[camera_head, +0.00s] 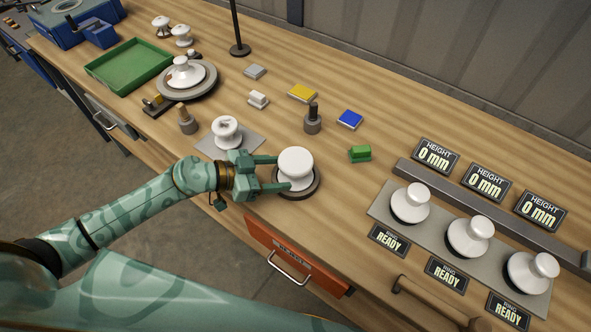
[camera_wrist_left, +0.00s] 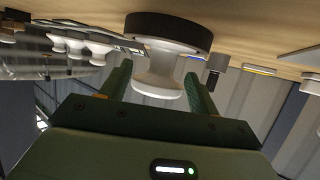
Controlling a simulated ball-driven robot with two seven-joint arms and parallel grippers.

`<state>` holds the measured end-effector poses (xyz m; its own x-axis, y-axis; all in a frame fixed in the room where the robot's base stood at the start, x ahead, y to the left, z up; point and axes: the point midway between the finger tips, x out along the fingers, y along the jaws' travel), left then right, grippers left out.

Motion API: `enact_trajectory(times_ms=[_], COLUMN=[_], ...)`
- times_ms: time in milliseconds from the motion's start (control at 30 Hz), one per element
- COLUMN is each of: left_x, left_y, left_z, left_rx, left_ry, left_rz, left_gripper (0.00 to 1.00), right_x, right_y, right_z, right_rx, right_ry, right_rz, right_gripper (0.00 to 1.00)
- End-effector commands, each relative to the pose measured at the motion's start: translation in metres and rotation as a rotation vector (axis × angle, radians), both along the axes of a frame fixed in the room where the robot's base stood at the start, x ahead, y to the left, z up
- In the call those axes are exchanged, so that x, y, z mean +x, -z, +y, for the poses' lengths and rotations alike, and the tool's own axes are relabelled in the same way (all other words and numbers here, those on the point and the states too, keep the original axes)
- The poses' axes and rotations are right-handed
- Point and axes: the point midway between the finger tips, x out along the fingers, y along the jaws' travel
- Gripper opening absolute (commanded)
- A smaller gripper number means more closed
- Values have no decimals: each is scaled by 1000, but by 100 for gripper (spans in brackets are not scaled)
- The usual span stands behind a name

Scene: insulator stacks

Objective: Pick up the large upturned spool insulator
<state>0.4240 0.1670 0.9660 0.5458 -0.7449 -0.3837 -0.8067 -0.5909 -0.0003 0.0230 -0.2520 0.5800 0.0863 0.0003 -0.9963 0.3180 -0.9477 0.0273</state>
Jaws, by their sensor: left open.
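The large upturned spool insulator (camera_head: 296,161) is white, with a wide rounded top. It stands upright on a dark round base (camera_head: 314,186) near the table's front edge. My left gripper (camera_head: 283,173) reaches in from the left, level and open, with its fingertips at the near-left side of the spool. In the left wrist view, which looks upside down, the spool (camera_wrist_left: 160,75) hangs from the dark base (camera_wrist_left: 168,29) between the two open fingers (camera_wrist_left: 160,88). Whether either finger touches it is unclear. My right gripper is not in view.
A smaller white spool (camera_head: 226,131) on a grey plate stands left, close behind my left gripper. A dark grey post (camera_head: 313,120) and a green block (camera_head: 359,153) stand behind the spool. Several white insulators stand on a grey strip (camera_head: 378,208) at right. An orange drawer (camera_head: 300,261) is below.

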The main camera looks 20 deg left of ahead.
Motion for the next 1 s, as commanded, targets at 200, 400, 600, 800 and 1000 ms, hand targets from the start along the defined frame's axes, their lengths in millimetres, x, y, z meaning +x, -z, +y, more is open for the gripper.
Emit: enact_trajectory(times_ms=[200, 400, 600, 800, 1000], left_x=[23, 27, 27, 27, 27], left_y=[17, 18, 18, 16, 16], left_z=[-24, -30, -29, -29, -29], left_rx=[-2, -1, -1, -2, -2], left_ry=[0, 0, -1, -1, -1], left_rz=[0, 0, -1, -4, -4], left_gripper=[61, 61, 36, 0, 0], right_x=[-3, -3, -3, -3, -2], right_y=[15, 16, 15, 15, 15], right_z=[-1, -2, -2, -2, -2], right_rx=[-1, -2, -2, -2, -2], right_ry=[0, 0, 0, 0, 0], right_rz=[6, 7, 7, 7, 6], right_gripper=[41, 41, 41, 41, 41])
